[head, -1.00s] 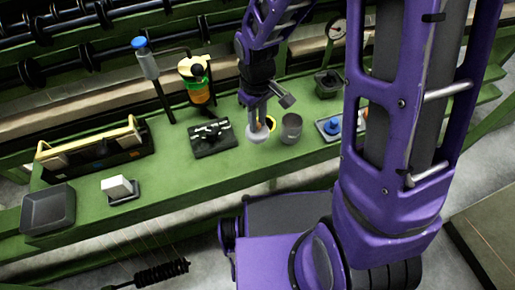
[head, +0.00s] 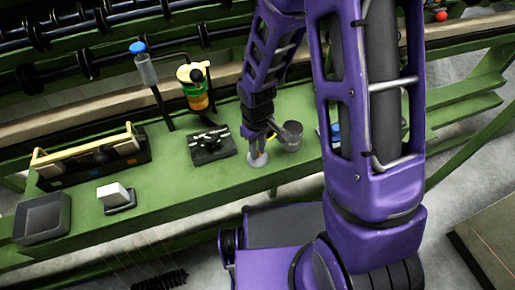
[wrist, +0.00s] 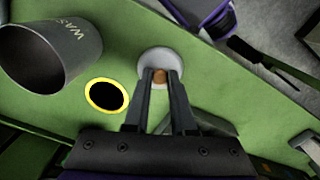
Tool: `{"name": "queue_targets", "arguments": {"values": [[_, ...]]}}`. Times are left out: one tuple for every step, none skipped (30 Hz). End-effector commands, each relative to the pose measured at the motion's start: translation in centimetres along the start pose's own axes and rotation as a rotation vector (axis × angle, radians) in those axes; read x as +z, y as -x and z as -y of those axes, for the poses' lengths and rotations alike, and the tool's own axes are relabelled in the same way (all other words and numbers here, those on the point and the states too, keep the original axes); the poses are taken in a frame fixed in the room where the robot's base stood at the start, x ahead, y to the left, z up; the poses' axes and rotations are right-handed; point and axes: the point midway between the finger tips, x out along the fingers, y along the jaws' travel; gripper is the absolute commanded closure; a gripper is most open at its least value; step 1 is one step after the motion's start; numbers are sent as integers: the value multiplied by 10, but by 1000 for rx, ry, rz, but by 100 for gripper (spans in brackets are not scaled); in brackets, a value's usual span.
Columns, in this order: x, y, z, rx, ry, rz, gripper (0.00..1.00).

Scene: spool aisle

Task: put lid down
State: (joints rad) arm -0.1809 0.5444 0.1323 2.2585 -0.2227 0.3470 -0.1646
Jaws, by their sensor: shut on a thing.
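The lid (head: 258,159) is a pale grey disc with a brown knob, near the front edge of the green bench. It also shows in the wrist view (wrist: 160,58), where the knob (wrist: 159,76) sits between my fingertips. My gripper (head: 258,145) is shut on this knob from above, and it shows in the wrist view too (wrist: 160,78). The lid looks level and very low over the bench; I cannot tell whether it touches. A black round opening with a yellow rim (wrist: 107,95) is beside the lid, apart from it and uncovered.
A grey waste cup (wrist: 62,48) stands beside the yellow-rimmed opening; the head view shows it right of my gripper (head: 291,136). A black block with tools (head: 211,145) lies to the left.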

Motion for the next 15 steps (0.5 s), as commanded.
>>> {"name": "queue_targets", "arguments": {"values": [[0,-3,0,0,0,0,100],[0,-4,0,0,0,0,100],[0,-3,0,0,0,0,71],[0,-2,0,0,0,0,66],[0,-2,0,0,0,0,60],[0,-2,0,0,0,0,53],[0,-2,0,0,0,0,48],[0,-2,0,0,0,0,46],[0,-2,0,0,0,0,46],[0,-2,0,0,0,0,46],[0,-2,0,0,0,0,46],[0,-2,0,0,0,0,46],[0,-2,0,0,0,0,46],[0,-2,0,0,0,0,46],[0,-2,0,0,0,0,46]]}}
